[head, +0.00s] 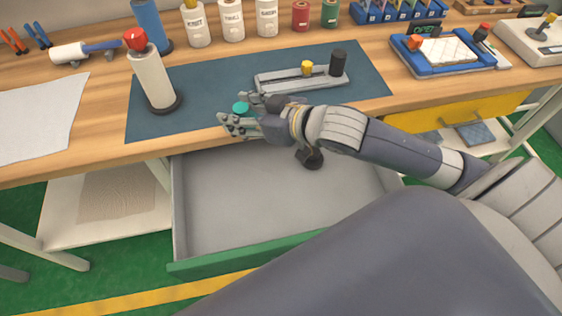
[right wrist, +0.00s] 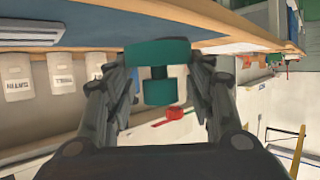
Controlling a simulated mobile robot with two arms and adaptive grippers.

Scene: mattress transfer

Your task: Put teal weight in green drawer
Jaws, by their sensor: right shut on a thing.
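The teal weight (head: 240,108) is between the fingers of my right gripper (head: 243,117), near the bench's front edge in the head view. The right wrist view shows the teal weight (right wrist: 160,92) with a wide head and a narrow neck, with the fingers (right wrist: 158,98) closed in on both sides of it. The green drawer (head: 240,256) is pulled open under the bench; its grey inner floor (head: 245,205) shows, partly hidden by my arm and body. My left gripper is not in view.
A dark blue mat (head: 180,107) lies on the bench. On it stands a grey tray (head: 290,86) with a yellow weight (head: 307,68) and a black one (head: 338,62). A red-topped white cylinder (head: 153,80) stands left. A yellow drawer (head: 490,110) is at right.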

